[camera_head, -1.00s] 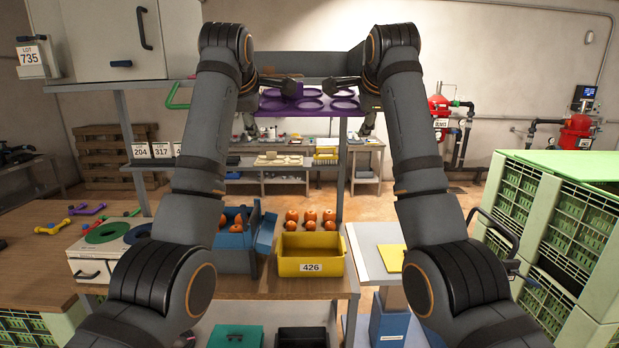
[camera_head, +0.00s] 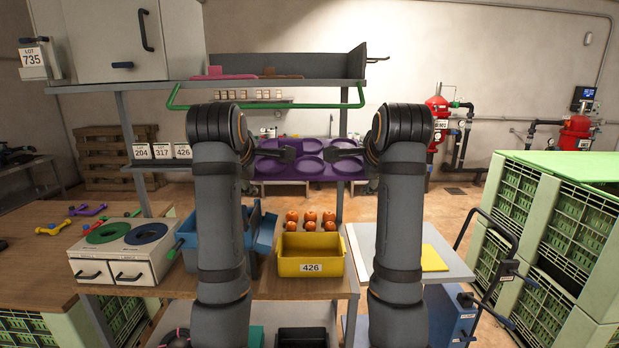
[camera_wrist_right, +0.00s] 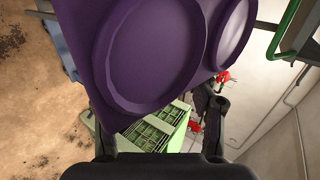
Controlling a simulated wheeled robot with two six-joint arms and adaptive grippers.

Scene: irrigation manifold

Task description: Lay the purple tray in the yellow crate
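The purple tray (camera_head: 309,162), with several round recesses, is held up in the air between my two arms, behind and above the yellow crate. My left gripper (camera_head: 282,155) is at the tray's left end and my right gripper (camera_head: 340,153) at its right end; both appear shut on it. In the right wrist view, the tray (camera_wrist_right: 192,62) fills the space in front of the right gripper (camera_wrist_right: 158,125). The yellow crate (camera_head: 311,267), labelled 426, stands upright on the wooden bench, with its open top visible and no contents seen.
Several orange fruits (camera_head: 311,220) sit just behind the crate. A green rail (camera_head: 265,106) and shelf (camera_head: 300,86) are above the tray. A cart with a yellow sheet (camera_head: 432,258) stands right.

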